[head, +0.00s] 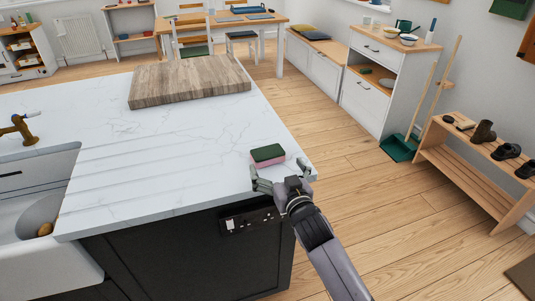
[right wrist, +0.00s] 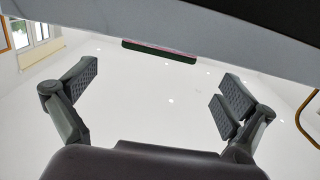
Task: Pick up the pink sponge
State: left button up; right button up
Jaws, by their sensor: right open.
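The sponge (head: 268,158) has a green top layer and a pink lower layer. It lies flat near the right front corner of the white marble counter (head: 150,140). My right gripper (head: 279,170) is at the counter's front edge, just on the near side of the sponge. Its fingers are spread and empty, and it appears apart from the sponge. In the right wrist view the sponge (right wrist: 160,47) shows as a thin strip at the counter edge, beyond and between the open fingers (right wrist: 160,85). My left gripper is not in view.
A wooden cutting board (head: 190,82) lies farther back on the counter. A sink (head: 35,215) with a brass tap (head: 20,128) is at the left. The counter around the sponge is clear. A shoe rack (head: 470,175) and a green dustpan (head: 399,148) stand at the right.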

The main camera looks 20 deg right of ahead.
aim_at(271, 158)
jog(key=w, duration=0.5)
jog(key=w+f+p, duration=0.1)
jog(key=w, duration=0.2)
jog(key=shift+a, duration=0.15)
jog(key=shift+r, duration=0.1)
jog(key=c, duration=0.7)
